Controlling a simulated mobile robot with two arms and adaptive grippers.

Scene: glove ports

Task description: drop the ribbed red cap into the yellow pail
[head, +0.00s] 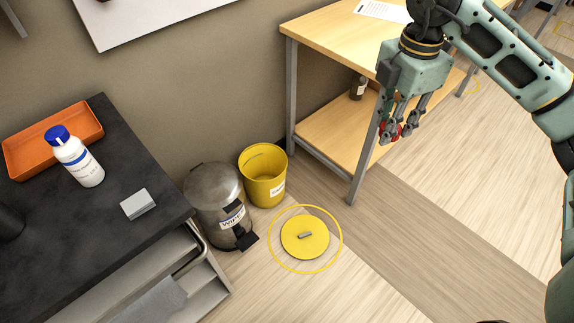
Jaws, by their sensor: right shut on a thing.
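My right gripper (396,133) is at the upper right, in front of the wooden bench. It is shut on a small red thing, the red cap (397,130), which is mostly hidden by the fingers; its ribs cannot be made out. The yellow pail (266,186) stands upright and open on the floor at the middle, with a white label on its front. The gripper is above and to the right of the pail, apart from it. My left gripper is not in view.
A grey metal bin (213,190) touches or nearly touches the pail's left. A yellow lid (305,245) lies on the floor inside a yellow ring. The wooden bench (330,40) stands right of the pail. A dark cabinet (80,240) with an orange tray (25,160) and white bottle (82,165) is left.

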